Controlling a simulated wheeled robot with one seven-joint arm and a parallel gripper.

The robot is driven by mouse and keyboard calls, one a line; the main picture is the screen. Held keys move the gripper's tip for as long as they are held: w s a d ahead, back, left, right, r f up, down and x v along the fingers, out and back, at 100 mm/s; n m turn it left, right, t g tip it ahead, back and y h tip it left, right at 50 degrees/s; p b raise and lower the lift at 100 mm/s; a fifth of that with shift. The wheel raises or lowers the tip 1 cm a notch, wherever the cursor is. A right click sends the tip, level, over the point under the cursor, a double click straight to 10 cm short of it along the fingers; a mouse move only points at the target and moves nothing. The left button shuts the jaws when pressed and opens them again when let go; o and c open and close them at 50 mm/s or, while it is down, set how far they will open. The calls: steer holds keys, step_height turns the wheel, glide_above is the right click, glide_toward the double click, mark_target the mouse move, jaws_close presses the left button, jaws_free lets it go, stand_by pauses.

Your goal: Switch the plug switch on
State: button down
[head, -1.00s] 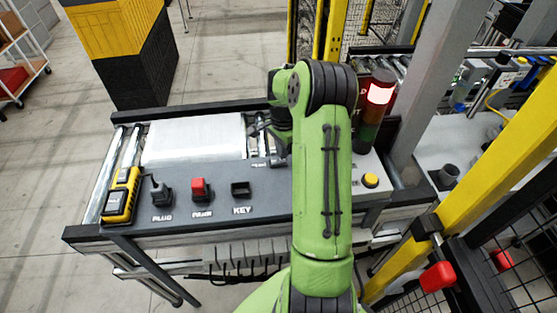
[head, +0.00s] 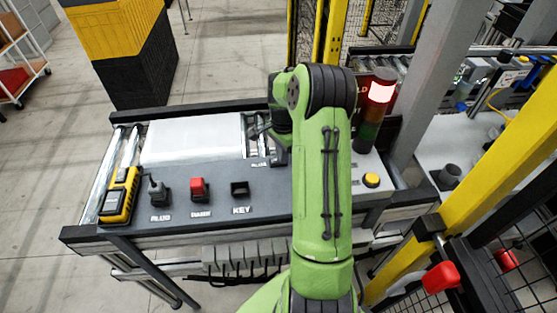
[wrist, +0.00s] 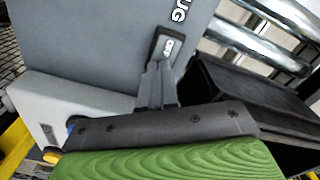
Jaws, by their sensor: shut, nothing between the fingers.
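The plug switch (wrist: 168,46) shows in the wrist view as a small dark-framed rocker with a pale mark, set in the grey panel below the letters "UG". My gripper (wrist: 158,70) is shut and empty, with its fingertips at the lower end of the switch. I cannot tell whether they touch it, and they hide part of it. The switch's on or off position is not clear. In the head view my green arm and dark wrist cover most of that part of the panel.
A yellow-black device (head: 118,196) lies at the left. A yellow button (head: 371,180) and red-lit signal tower (head: 376,110) stand right of my arm.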

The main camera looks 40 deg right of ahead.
step_height(320, 180, up, 7)
steer(key=p, duration=0.4)
steer(key=shift+p, duration=0.4)
steer(key=shift+f, duration=0.1)
